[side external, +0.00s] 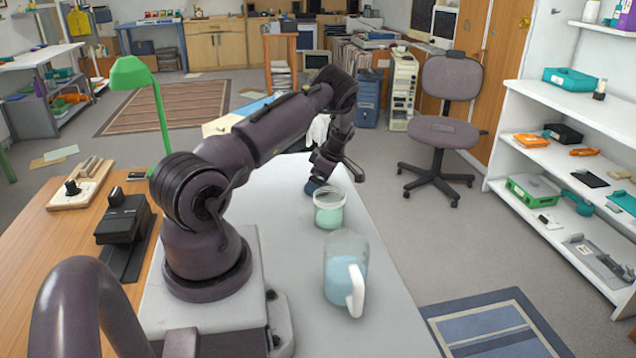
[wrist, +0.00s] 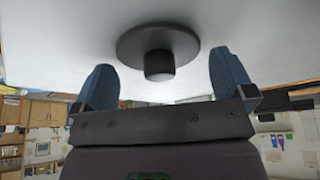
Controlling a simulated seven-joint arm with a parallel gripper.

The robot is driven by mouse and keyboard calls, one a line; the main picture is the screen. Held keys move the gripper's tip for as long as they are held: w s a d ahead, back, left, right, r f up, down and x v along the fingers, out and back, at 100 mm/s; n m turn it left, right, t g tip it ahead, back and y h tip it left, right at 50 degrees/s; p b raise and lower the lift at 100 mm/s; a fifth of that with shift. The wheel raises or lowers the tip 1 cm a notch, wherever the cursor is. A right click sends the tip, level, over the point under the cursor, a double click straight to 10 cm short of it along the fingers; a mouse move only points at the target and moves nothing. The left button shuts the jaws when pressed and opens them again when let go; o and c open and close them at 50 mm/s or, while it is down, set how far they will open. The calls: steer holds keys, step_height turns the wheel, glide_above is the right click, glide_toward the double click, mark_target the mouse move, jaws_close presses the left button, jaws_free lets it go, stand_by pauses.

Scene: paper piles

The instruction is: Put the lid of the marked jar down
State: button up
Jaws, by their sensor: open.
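The lid (wrist: 158,42), a dark grey disc with a short round knob, lies flat on the white table top (wrist: 50,35) with its knob toward my gripper, as the wrist view shows. My gripper (wrist: 163,78) is open, with one blue fingertip on each side of the knob and clear gaps between. In the side view my gripper (side external: 314,187) is low over the table, just behind a clear jar (side external: 329,210) with pale green contents and an open top. The lid cannot be made out there. I see no clear mark on the jar.
A clear jug (side external: 346,262) with blue contents and a white handle stands in front of the jar. The white table (side external: 395,310) is free to the right and front of the jug. A wooden desk (side external: 60,230) with a black device (side external: 122,222) is to the left.

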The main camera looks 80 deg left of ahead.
steer(key=w+d+r+m+t, duration=0.1)
steer(key=w+d+r+m, duration=0.2)
steer(key=r, duration=0.4)
steer(key=w+d+r+m+t, duration=0.1)
steer(key=w+d+r, duration=0.2)
steer(key=d+r, duration=0.3)
steer(key=w+d+r+m+t, duration=0.1)
steer(key=w+d+r+m, duration=0.15)
steer(key=r, duration=0.55)
steer(key=d+r+m+t+h, duration=0.1)
steer(key=d+r+m, duration=0.25)
steer(key=d, duration=0.35)
steer(key=d+r+m+t, duration=0.2)
steer(key=d+r+m, duration=0.1)
steer(key=d+r, duration=0.25)
steer(key=s+d+r+m+t, duration=0.1)
steer(key=s+d+r+m, duration=0.1)
steer(key=s+d+m, duration=0.5)
steer(key=s+d+r+m+t+h, duration=0.1)
steer(key=s+d+m+t, duration=0.1)
steer(key=s+d+m, duration=0.5)
steer(key=d+m, duration=0.3)
steer(key=d, duration=0.4)
steer(key=shift+r+t, duration=0.3)
steer(key=shift+r, duration=0.1)
